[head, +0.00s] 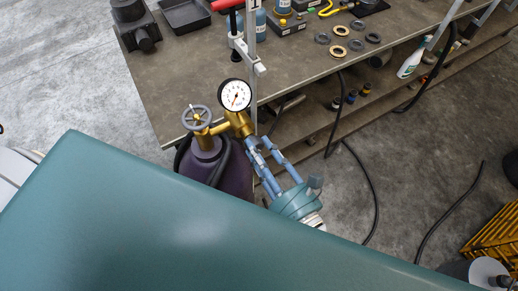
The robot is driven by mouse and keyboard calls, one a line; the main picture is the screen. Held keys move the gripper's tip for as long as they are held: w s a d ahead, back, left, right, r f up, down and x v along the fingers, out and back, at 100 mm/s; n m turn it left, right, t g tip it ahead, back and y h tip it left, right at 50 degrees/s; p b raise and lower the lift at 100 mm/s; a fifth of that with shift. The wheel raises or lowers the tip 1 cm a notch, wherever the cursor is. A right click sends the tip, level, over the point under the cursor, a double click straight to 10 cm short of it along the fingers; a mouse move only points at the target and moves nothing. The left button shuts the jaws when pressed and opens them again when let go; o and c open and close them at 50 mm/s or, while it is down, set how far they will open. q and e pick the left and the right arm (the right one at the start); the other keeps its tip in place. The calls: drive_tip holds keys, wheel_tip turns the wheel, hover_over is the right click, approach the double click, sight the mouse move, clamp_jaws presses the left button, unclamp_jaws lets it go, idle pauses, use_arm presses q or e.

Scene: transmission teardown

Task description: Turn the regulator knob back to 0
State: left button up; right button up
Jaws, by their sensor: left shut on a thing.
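A brass regulator (240,124) sits on top of a dark purple gas cylinder (232,178), below the bench edge. Its round white gauge (235,95) faces me; the needle is too small to read surely. A grey handwheel (196,118) tops the cylinder valve to the left. My left gripper (259,147) comes up from the lower right, its blue fingers reaching the regulator's lower right side. It is shut on the regulator knob, which the fingertips mostly hide. The knob's markings cannot be seen. My right gripper is out of view.
The workbench (290,75) behind holds several metal rings, a black tray (185,14) and bottles. A metal upright (251,65) stands close behind the gauge. Black hoses (366,180) hang to the floor. A yellow crate (492,243) stands at the right.

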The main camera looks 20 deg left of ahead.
use_arm(q)
drive_tip(key=n, duration=0.2)
drive_tip(key=shift+f+n, duration=0.15)
drive_tip(key=shift+n, duration=0.25)
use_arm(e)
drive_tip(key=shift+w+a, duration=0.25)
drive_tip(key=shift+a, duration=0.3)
use_arm(q)
drive_tip(key=o, duration=0.9)
drive_tip(key=shift+c, duration=0.2)
drive_tip(key=shift+o, duration=1.4)
drive_tip(key=shift+w+a, duration=0.1)
drive_tip(key=shift+w, duration=0.1)
drive_tip(key=shift+s, duration=0.1)
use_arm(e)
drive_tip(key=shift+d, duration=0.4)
